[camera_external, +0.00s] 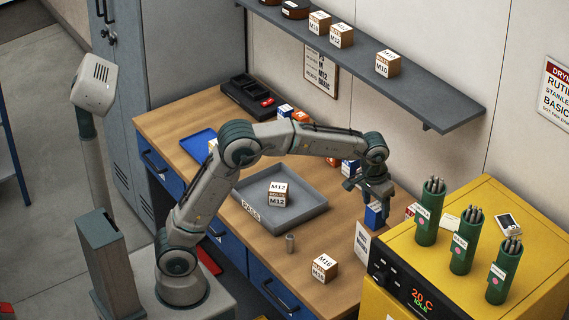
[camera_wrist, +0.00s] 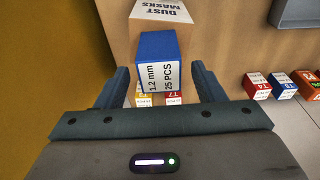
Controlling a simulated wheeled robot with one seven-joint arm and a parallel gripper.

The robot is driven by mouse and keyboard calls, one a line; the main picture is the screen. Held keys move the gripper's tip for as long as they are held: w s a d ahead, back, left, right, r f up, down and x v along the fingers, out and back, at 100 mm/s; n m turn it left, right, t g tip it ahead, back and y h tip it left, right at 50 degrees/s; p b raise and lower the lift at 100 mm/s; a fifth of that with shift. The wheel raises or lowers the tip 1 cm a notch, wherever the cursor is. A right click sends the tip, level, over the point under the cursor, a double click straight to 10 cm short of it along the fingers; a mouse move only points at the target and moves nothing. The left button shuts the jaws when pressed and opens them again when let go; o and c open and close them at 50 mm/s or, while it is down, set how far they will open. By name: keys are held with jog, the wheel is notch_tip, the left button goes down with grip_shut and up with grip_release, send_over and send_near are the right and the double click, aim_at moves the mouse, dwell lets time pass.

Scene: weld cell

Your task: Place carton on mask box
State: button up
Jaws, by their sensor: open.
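The blue carton (camera_wrist: 158,46), with a white label reading "1.2 mm 25 PCS", appears to stand on the brown top of the mask box (camera_wrist: 146,18). In the external view the carton (camera_external: 373,216) is just below my gripper (camera_external: 372,197), above the white face of the mask box (camera_external: 362,243). In the wrist view my gripper (camera_wrist: 161,72) is open, with one finger on each side of the carton and a gap visible at both sides. The carton's contact with the box is partly hidden.
Small labelled boxes, including the red T4 (camera_wrist: 257,87) and blue T6 (camera_wrist: 282,85), stand on the bench nearby. A grey tray (camera_external: 308,205) holds an M12 carton.

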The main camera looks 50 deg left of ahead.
aim_at(372, 208)
jog(key=r, duration=0.5)
jog(key=s+r, duration=0.1)
jog(key=r, duration=0.1)
jog(key=shift+s+a+r, duration=0.1)
jog(key=shift+r, duration=0.1)
jog(key=s+a+r, duration=0.1)
jog(key=s+a, duration=0.5)
jog(key=a, duration=0.2)
jog(key=s+a+f, duration=0.3)
jog(key=s+a, duration=0.1)
jog(key=s, duration=0.3)
jog(key=s+a+f+t, duration=0.1)
jog(key=s+a+f, duration=0.2)
jog(key=s, duration=0.5)
jog(key=s+a+f, duration=0.3)
jog(key=s+a, duration=0.2)
jog(key=s, duration=0.2)
jog(key=shift+s+a, duration=0.15)
jog(key=shift+a, duration=0.25)
